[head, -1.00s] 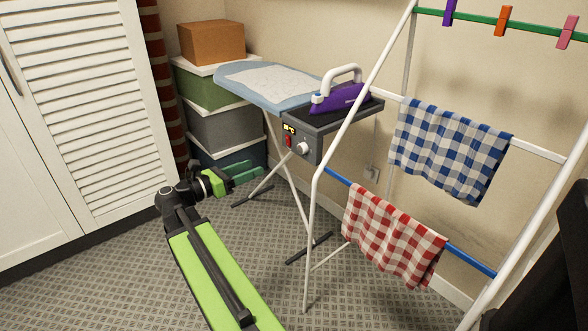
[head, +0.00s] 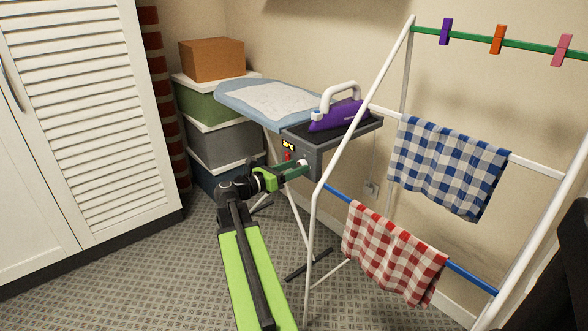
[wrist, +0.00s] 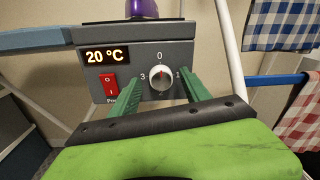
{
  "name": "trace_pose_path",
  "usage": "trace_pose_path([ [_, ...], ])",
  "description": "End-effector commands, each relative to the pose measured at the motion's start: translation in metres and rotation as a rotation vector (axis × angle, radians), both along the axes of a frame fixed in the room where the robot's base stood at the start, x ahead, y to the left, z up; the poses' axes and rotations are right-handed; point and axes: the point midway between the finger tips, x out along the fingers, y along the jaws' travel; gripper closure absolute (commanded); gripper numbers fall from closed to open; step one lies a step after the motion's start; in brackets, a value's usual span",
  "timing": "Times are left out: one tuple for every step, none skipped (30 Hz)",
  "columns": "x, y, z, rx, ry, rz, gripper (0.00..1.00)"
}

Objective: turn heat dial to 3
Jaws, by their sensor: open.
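The heat dial (wrist: 161,78) is a round white-silver knob on the grey control box (wrist: 180,54) at the end of the ironing board. A display (wrist: 105,56) reads 20 °C above a red power switch (wrist: 110,88). My gripper (wrist: 158,85) is open, its green fingers on either side of the dial. Whether they touch it I cannot tell. In the head view my gripper (head: 297,168) is at the box front and largely covers the dial.
A purple iron (head: 338,116) rests on top of the box. The white drying rack (head: 343,150) with a blue checked cloth (head: 447,166) and a red checked cloth (head: 393,253) stands close on the right. Storage boxes (head: 218,105) stand behind left.

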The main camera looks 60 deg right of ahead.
Motion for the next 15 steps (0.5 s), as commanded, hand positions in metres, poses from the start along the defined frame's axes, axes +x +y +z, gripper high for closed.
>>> trace_pose_path([
  [-0.0007,-0.0024,-0.0001,0.000,0.000,0.000,0.45],
  [-0.0008,-0.0031,0.0000,0.000,0.000,0.001,0.45],
  [-0.0011,-0.0037,0.0000,0.000,0.000,0.001,0.45],
  [-0.0012,-0.0037,-0.0001,0.000,0.000,0.001,0.45],
  [-0.0012,-0.0036,-0.0001,0.000,0.000,0.001,0.45],
  [-0.0011,-0.0035,-0.0001,0.000,0.000,0.001,0.45],
  [-0.0011,-0.0034,-0.0001,0.000,0.000,0.001,0.45],
  [-0.0011,-0.0034,-0.0001,0.000,0.000,0.001,0.45],
  [-0.0010,-0.0033,-0.0001,0.000,0.000,0.001,0.45],
  [-0.0010,-0.0033,-0.0001,0.000,0.000,0.001,0.49],
  [-0.0009,-0.0032,-0.0001,0.000,0.000,0.001,0.53],
  [-0.0009,-0.0031,-0.0001,0.000,0.000,0.001,0.58],
  [-0.0009,-0.0031,-0.0001,0.000,0.000,0.001,0.62],
  [-0.0008,-0.0030,-0.0001,0.000,0.000,0.001,0.66],
  [-0.0008,-0.0030,-0.0001,0.000,0.000,0.001,0.71],
])
